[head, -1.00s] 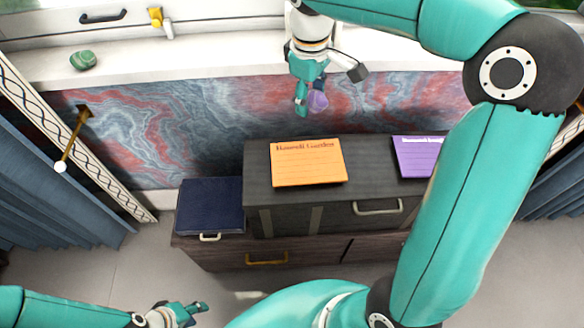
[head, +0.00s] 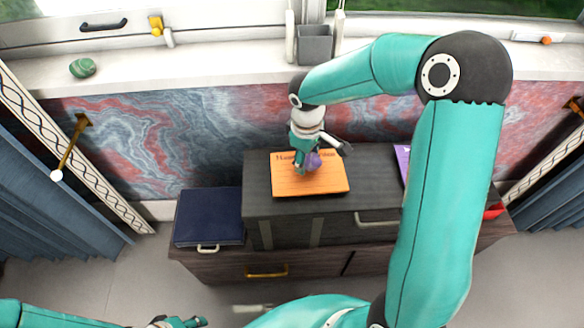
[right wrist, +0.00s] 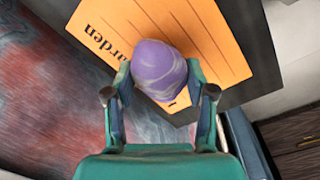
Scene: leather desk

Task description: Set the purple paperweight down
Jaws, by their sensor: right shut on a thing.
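The purple paperweight (right wrist: 158,68) is a rounded, marbled stone held between the fingers of my right gripper (right wrist: 160,100). In the head view the paperweight (head: 313,160) shows beside the fingers of the right gripper (head: 306,165), over the orange card (head: 320,183) on the dark cabinet. In the right wrist view it covers part of the orange card (right wrist: 205,50) and its printed title. I cannot tell whether it touches the card. My left gripper (head: 185,322) is at the bottom edge, partly cut off, and its fingers are too small to judge.
A purple card (head: 402,160) lies to the right on the cabinet (head: 260,190), mostly behind my right arm. A dark blue box (head: 208,215) stands at left. A green stone (head: 82,68), a yellow item (head: 156,25) and a grey bin (head: 314,45) are along the back ledge.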

